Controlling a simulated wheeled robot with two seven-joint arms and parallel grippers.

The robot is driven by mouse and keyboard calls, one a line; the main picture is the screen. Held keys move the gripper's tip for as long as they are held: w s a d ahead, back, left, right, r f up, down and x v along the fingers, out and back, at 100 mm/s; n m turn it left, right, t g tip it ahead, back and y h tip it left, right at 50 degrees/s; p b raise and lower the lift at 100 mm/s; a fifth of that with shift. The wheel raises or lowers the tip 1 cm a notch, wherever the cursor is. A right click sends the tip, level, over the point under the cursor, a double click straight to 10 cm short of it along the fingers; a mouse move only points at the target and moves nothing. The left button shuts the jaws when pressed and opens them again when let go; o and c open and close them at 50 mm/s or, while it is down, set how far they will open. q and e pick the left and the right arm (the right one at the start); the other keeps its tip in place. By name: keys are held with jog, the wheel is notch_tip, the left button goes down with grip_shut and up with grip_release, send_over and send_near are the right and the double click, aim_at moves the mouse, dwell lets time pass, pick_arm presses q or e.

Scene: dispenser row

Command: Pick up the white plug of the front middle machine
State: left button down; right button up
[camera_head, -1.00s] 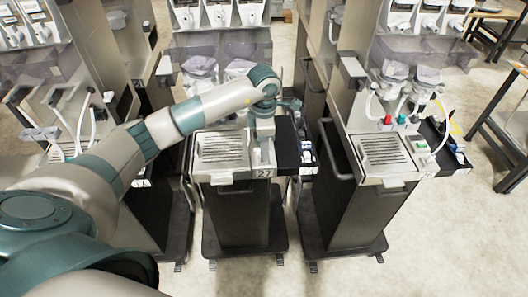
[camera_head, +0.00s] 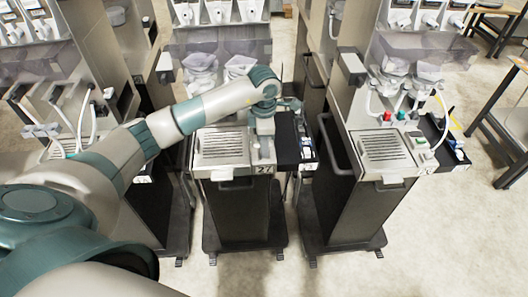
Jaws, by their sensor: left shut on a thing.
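The front middle machine (camera_head: 222,146), labelled 27, has a slatted drip tray on its top deck. My left arm reaches in from the left, and its gripper (camera_head: 263,153) points down at the deck just right of the drip tray. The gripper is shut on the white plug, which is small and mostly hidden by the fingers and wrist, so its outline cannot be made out. Whether the plug is clear of the deck cannot be told. My right gripper is not in view.
A black side tray (camera_head: 294,142) with small items is right of the gripper. A similar machine (camera_head: 383,150) with red, green and white plugs stands to the right, another to the left behind my arm. The floor in front is open.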

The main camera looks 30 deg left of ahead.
pick_arm(q)
jog(key=shift+r, duration=0.15)
jog(key=shift+r+b, duration=0.6)
jog(key=shift+b, duration=0.15)
notch_tip(320, 180, up, 2)
jog(key=shift+r+b, duration=0.1)
jog(key=shift+b, duration=0.7)
jog(key=d+r+b, duration=0.4)
jog(key=d+r, duration=0.3)
jog(key=d, duration=0.4)
jog(key=shift+s+d+r, duration=0.15)
jog(key=shift+s+d, duration=0.2)
jog(key=shift+s, duration=0.05)
jog(key=shift+r+p, duration=0.3)
jog(key=shift+r, duration=0.85)
jog(key=shift+r+p, duration=0.45)
jog(key=shift+r, duration=0.9)
